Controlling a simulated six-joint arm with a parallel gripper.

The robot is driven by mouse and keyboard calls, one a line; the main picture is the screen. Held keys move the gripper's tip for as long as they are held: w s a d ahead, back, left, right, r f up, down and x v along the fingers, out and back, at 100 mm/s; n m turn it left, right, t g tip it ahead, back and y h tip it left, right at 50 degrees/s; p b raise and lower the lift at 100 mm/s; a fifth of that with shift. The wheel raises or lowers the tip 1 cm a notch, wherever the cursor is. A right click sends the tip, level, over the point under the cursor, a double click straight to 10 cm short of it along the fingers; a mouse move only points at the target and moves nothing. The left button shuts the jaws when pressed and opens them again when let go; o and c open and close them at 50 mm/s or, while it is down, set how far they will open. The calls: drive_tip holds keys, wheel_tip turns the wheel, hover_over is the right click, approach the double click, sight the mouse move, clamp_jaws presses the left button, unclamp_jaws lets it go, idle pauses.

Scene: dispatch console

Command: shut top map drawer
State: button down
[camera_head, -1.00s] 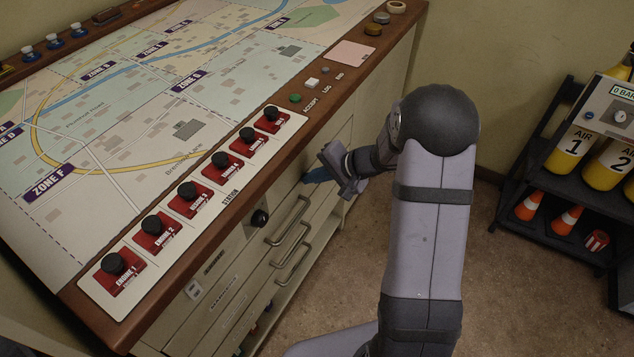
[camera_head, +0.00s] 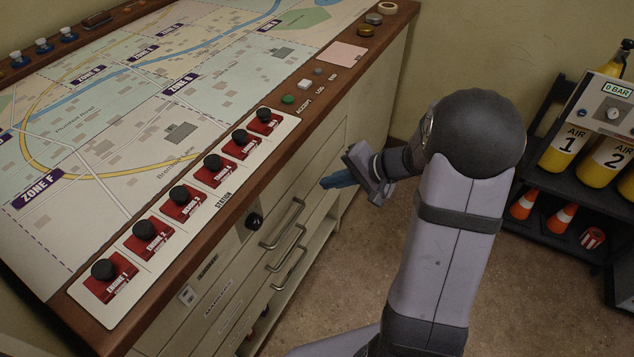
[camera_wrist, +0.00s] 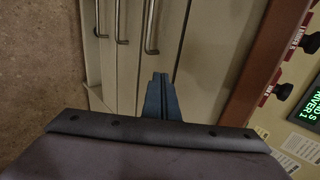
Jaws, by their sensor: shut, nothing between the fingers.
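The top map drawer (camera_head: 262,257) is the uppermost of three drawers in the cream front under the console's wooden edge. Its bar handle (camera_head: 283,224) faces the room. Its front looks about level with the drawers below; I cannot tell whether a small gap is left. In the wrist view its handle (camera_wrist: 152,28) is the one nearest the console edge. My gripper (camera_head: 328,183) has its blue fingers shut and empty, out in front of the drawer fronts, to the right of the handles. In the wrist view the fingertips (camera_wrist: 160,77) point towards the drawer fronts, apart from the handle.
Two lower handles (camera_head: 284,247) (camera_head: 289,268) stick out below. A black knob (camera_head: 254,220) sits on the cabinet front. The console's wooden edge (camera_head: 205,232) carries red station switches above. A dark rack (camera_head: 560,185) with air cylinders and cones stands right. Floor between is clear.

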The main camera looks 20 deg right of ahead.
drive_tip(key=shift+v, duration=2.75)
drive_tip(key=shift+f, duration=0.1)
drive_tip(key=s+d+f+m+g+h, duration=0.1)
drive_tip(key=s+f+m+g+h, duration=0.1)
drive_tip(key=s+f+g, duration=0.55)
drive_tip(key=s+a+n+h, duration=0.35)
drive_tip(key=s+n, duration=0.45)
drive_tip(key=s, duration=0.6)
drive_tip(key=w+a+r+n+h, duration=0.1)
drive_tip(key=w+a+r+n, duration=0.15)
drive_tip(key=a, duration=0.35)
wheel_tip(320, 180, up, 21)
drive_tip(key=p, duration=2.1)
drive_tip(key=shift+d+t, duration=0.3)
drive_tip(key=shift+t, duration=0.15)
drive_tip(key=shift+s+f+n, duration=0.15)
drive_tip(key=shift+f+n, duration=0.05)
drive_tip(key=shift+n, duration=0.05)
